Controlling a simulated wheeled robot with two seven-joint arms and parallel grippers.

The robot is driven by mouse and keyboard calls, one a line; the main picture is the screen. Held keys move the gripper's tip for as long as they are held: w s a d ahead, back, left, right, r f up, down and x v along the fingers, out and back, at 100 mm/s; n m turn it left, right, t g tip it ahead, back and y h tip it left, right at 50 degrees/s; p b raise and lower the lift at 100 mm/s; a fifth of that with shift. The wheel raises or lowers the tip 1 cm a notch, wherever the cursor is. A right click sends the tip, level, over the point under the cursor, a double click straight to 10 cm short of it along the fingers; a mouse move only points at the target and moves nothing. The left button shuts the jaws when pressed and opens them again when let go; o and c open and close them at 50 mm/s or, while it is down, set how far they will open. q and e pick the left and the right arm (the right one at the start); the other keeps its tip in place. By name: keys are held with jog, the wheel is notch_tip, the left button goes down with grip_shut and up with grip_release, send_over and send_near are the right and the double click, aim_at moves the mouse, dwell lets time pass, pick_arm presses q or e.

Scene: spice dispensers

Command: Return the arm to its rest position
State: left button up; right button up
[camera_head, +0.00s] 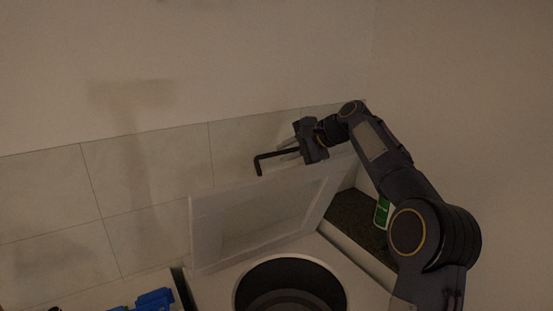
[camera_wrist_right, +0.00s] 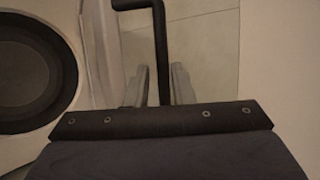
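My right arm (camera_head: 405,190) comes in from the right and reaches up and left over an open appliance. My right gripper (camera_head: 285,151) is high, near the tiled wall and above the raised lid. In the right wrist view, its two grey fingers (camera_wrist_right: 160,88) stand apart. A thin black bent rod (camera_head: 276,155) runs out from the gripper; it also shows between the fingers in the right wrist view (camera_wrist_right: 160,45), with small gaps on both sides. I cannot tell whether the rod is fixed to the gripper. My left gripper is not in view.
The appliance's pale raised lid (camera_head: 207,222) stands below the gripper, behind a round dark opening (camera_head: 290,272). A green and white item (camera_head: 381,212) stands on a dark surface (camera_head: 352,213) behind my arm. Blue parts (camera_head: 155,299) show at bottom left. The upper left is free air before the wall.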

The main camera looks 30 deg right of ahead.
jog(key=shift+v, duration=1.25)
